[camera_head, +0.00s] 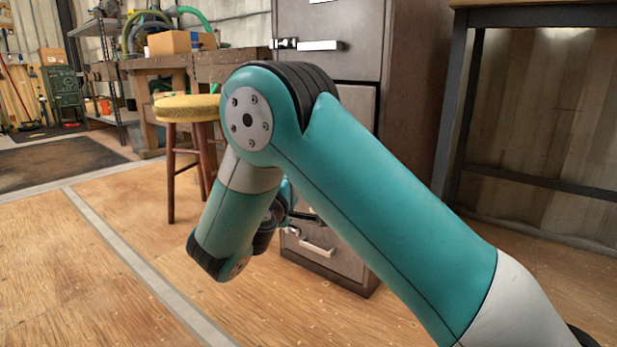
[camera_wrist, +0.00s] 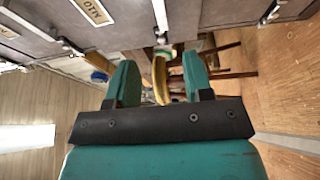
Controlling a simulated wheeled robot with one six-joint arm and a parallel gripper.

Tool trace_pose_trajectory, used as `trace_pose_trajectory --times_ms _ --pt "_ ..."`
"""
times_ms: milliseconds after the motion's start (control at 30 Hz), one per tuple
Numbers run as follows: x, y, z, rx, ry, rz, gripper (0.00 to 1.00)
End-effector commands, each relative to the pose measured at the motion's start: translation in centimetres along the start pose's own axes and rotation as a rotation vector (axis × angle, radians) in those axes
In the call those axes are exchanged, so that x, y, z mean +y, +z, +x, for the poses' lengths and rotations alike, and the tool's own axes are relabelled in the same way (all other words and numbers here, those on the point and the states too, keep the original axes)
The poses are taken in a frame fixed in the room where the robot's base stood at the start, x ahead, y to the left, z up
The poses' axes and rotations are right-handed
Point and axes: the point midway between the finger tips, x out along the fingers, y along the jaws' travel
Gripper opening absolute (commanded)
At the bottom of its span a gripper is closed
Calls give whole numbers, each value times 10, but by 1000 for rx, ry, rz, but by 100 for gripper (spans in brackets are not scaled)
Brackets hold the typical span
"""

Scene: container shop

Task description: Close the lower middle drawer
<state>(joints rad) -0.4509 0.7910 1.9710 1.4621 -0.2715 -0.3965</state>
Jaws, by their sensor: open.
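A grey-brown drawer cabinet (camera_head: 410,70) stands behind my arm in the head view. An upper drawer with a bar handle (camera_head: 320,45) and the bottom drawer with a pale handle (camera_head: 317,247) show. My arm covers most of the fronts between them, so I cannot tell how far the lower middle drawer stands out. My gripper's two teal fingers are apart and empty in the wrist view (camera_wrist: 158,82). Drawer fronts with a label (camera_wrist: 92,12) and a dark handle (camera_wrist: 70,45) lie at its upper left, and another handle (camera_wrist: 270,12) at upper right. The fingers show no contact with them.
A yellow-topped stool (camera_head: 187,107) stands left of the cabinet, before a wooden workbench (camera_head: 225,65). A dark-legged table (camera_head: 455,120) stands to the right. The wooden floor at front left is clear, with a dark mat (camera_head: 55,165) farther back.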

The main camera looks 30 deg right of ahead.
Motion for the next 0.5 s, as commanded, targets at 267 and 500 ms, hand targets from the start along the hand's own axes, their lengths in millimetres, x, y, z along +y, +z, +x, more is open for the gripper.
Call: trace_pose_trajectory --times_ms 267,500 --pt "11 0 20 -3 0 -3 47" --pt "10 0 40 -4 -2 0 47"
